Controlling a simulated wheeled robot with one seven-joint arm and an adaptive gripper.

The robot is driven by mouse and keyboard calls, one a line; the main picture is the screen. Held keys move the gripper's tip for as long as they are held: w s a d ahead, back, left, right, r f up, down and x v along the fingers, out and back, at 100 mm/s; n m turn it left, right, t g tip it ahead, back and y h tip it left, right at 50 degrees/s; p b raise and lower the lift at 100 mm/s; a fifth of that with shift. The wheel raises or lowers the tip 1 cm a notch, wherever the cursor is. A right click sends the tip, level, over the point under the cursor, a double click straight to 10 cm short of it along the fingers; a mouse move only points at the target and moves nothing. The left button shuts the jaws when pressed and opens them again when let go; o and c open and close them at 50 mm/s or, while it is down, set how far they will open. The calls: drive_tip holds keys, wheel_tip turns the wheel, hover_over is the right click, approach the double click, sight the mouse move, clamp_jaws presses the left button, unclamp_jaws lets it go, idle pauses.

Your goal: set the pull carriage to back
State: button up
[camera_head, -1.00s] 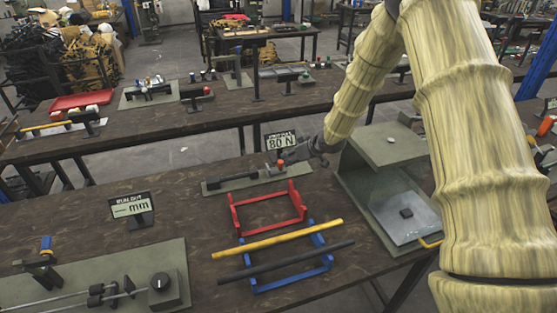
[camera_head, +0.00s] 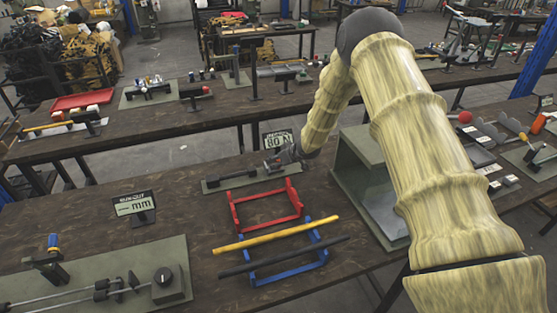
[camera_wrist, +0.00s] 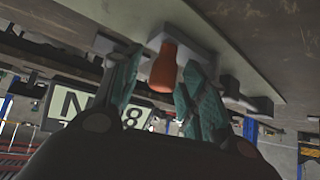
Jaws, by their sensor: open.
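The pull carriage shows in the wrist view as a light grey block (camera_wrist: 183,38) with an orange knob (camera_wrist: 163,72). The knob stands between the two fingers of my open gripper (camera_wrist: 160,92); I cannot tell whether either finger touches it. In the head view my gripper (camera_head: 281,160) is at the right end of the grey-green pull fixture plate (camera_head: 218,187) and hides the knob. A dark bar (camera_head: 232,175) lies along this plate. The force display (camera_head: 278,140) reading 80 N stands just behind my gripper and also shows in the wrist view (camera_wrist: 75,105).
A red cradle (camera_head: 237,220) stands in front of the fixture. A grey-green press housing (camera_head: 357,185) is close on the right. Bare bench (camera_head: 180,225) lies to the left.

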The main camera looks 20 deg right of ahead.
sight(265, 163)
drive_tip(key=shift+s+r, duration=0.2)
drive_tip(key=shift+r, duration=0.05)
drive_tip(key=shift+w+f, duration=0.1)
drive_tip(key=shift+w, duration=0.05)
clamp_jaws()
drive_tip(key=shift+a+b, duration=0.6)
drive_tip(key=shift+a, duration=1.25)
drive_tip(key=shift+c, duration=0.9)
unclamp_jaws()
drive_tip(key=shift+o, duration=0.9)
drive_tip(key=shift+a, duration=0.15)
drive_tip(key=shift+d, duration=0.2)
